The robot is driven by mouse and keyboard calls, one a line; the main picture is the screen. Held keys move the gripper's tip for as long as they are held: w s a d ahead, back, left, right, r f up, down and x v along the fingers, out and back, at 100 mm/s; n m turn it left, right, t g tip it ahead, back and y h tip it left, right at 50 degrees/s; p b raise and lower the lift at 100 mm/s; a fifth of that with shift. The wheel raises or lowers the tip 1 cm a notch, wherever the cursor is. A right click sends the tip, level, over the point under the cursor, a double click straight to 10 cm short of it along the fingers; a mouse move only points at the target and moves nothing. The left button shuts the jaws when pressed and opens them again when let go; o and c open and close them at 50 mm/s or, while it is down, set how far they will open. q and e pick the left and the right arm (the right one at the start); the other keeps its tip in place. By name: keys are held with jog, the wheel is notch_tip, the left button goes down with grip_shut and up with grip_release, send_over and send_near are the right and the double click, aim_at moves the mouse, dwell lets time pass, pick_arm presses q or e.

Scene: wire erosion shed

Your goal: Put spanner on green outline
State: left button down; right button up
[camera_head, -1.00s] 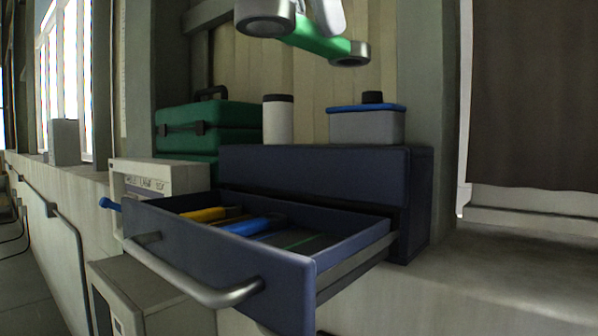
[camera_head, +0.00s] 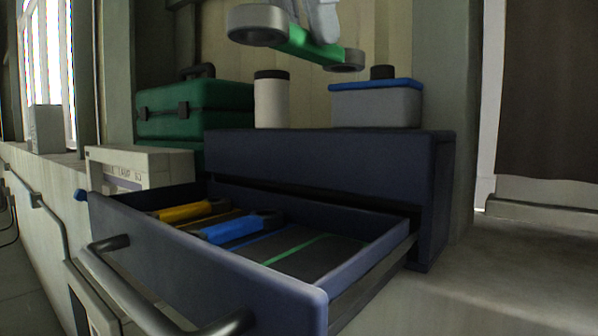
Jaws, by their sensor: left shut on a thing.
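A spanner (camera_head: 298,43) with a green handle and grey ring ends is held in the air above the drawer cabinet. My left gripper (camera_head: 318,22) is shut on its green handle; only the lower part of the gripper shows at the top edge. The open drawer (camera_head: 283,281) has a dark lining with a green outline (camera_head: 300,247) on its right part. A blue tool (camera_head: 238,228) and a yellow tool (camera_head: 190,211) lie in the drawer to the left of the green outline. My right gripper is not in view.
The dark blue cabinet (camera_head: 330,164) carries a white canister (camera_head: 271,100) and a grey box with blue lid (camera_head: 376,104). A green case (camera_head: 194,112) stands behind at left. The drawer's bar handle (camera_head: 130,299) sticks out in front. Bench right of the cabinet is clear.

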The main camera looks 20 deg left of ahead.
pick_arm(q)
jog(key=shift+s+a+f, duration=0.1)
jog(key=shift+f, duration=0.15)
jog(key=b, duration=0.5)
send_over(309, 263)
jog(key=s, duration=0.1)
jog(key=f, duration=1.2)
jog(key=shift+s+a+f, duration=0.15)
jog(key=shift+a, duration=0.15)
jog(key=shift+f, duration=0.75)
jog(key=shift+f+b, duration=0.55)
jog(key=shift+f, duration=1.1)
jog(key=shift+f, duration=0.2)
jog(key=c, duration=0.9)
grip_release()
jog(key=shift+r, duration=0.15)
